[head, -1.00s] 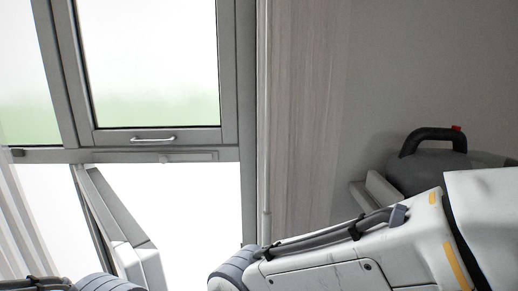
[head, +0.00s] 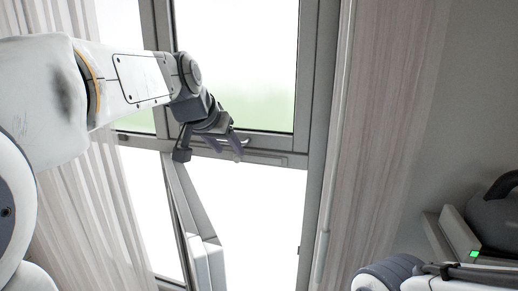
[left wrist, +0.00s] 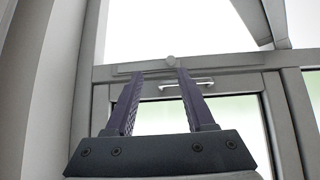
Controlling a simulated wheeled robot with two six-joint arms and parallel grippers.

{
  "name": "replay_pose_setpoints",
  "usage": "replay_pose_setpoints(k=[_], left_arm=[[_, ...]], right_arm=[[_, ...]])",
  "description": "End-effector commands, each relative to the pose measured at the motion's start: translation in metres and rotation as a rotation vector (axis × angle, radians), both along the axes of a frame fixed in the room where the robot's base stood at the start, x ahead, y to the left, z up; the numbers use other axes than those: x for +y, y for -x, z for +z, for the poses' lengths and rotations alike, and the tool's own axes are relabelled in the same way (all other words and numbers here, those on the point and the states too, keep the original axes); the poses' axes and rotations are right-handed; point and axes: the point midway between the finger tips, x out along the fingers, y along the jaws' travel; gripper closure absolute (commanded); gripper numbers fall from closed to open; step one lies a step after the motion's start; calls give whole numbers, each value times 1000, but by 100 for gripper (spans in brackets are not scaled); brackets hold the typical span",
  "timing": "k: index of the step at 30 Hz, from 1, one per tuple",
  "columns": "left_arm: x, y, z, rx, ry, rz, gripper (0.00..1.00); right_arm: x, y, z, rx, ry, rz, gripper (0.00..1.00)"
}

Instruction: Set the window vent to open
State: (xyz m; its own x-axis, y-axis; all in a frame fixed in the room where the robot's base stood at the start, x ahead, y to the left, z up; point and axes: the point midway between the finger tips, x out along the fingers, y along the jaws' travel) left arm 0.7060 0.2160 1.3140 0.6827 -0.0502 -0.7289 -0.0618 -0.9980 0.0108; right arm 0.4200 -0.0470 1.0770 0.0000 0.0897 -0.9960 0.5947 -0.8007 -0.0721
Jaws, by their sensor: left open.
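The window vent (head: 272,158) is a thin grey strip on the crossbar between the upper and lower panes. My left gripper (head: 228,148) is in front of the crossbar, open and empty, and hides part of the vent in the head view. In the left wrist view its open fingers (left wrist: 160,76) point at the strip, with the knob between the tip directions. Contact cannot be told. My right gripper is out of view.
A pale metal window handle (left wrist: 188,84) sits beside the vent strip, behind my fingers in the left wrist view. A slanting grey panel (head: 190,205) stands below the crossbar. Curtains (head: 385,110) hang on both sides. A dark container (head: 497,215) is at right.

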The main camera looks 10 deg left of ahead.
Motion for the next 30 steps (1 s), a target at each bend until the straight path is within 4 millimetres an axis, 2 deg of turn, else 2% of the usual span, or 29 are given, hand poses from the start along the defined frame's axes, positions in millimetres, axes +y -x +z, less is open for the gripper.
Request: replay_pose_setpoints(k=[2,5,18,24,30], left_arm=[[14,-6,11,-23,-7,25,46],[18,-13,10,-32,-10,30,46],[14,-66,-45,-29,-9,27,46],[13,-78,-57,-32,-8,28,46],[13,-80,-59,-33,-9,28,46]], right_arm=[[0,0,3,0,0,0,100],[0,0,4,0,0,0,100],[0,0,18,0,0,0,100],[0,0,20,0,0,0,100],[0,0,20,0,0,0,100]])
